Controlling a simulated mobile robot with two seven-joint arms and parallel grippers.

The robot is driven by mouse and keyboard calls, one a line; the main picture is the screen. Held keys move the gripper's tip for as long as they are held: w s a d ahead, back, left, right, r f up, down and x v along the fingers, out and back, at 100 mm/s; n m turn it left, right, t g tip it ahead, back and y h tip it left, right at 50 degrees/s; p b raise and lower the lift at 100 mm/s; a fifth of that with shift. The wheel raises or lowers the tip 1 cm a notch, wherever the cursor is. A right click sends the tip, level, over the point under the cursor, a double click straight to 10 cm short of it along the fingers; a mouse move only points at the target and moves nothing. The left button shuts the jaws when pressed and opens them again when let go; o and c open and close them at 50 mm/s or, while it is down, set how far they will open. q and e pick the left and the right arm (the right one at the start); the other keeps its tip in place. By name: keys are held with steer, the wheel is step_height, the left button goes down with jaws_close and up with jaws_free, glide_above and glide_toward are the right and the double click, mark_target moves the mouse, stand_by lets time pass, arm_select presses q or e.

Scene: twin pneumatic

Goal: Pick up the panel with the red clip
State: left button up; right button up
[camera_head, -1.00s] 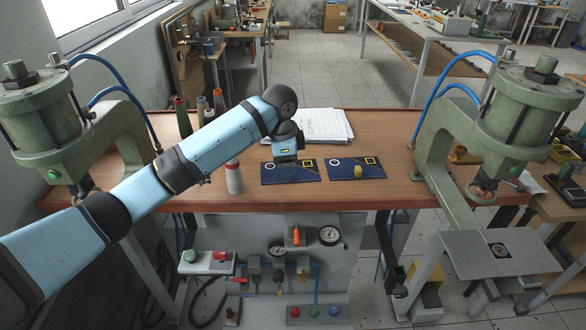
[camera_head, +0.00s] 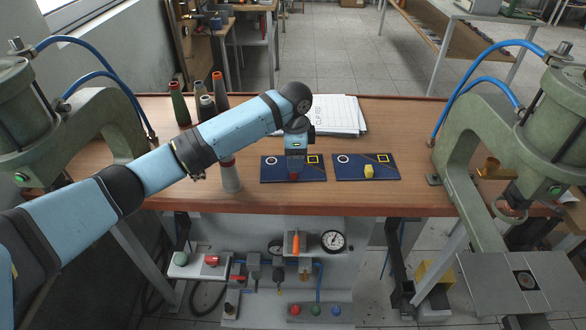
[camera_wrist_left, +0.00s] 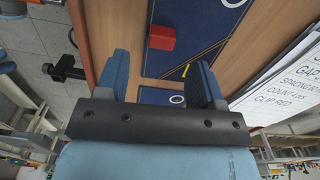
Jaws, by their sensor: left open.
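The panel with the red clip (camera_head: 273,175) is the left of two dark blue panels on the wooden bench. Its red clip (camera_head: 294,177) sits near its front edge, partly hidden under my left gripper (camera_head: 295,167). In the left wrist view the red clip (camera_wrist_left: 161,37) lies beyond the two blue fingers of the left gripper (camera_wrist_left: 163,62), on the blue panel (camera_wrist_left: 188,20). These fingers are apart with nothing between them. The right panel (camera_head: 348,173) carries a yellow clip (camera_head: 368,171). My right gripper is not in view.
A paper stack (camera_head: 335,115) lies behind the panels. Green presses flank the bench, including the right press (camera_head: 470,130).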

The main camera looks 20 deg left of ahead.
arm_select(q)
steer(key=shift+a+f, duration=0.2)
steer(key=shift+f, duration=2.55)
steer(key=c, duration=1)
steer(key=shift+r, duration=0.2)
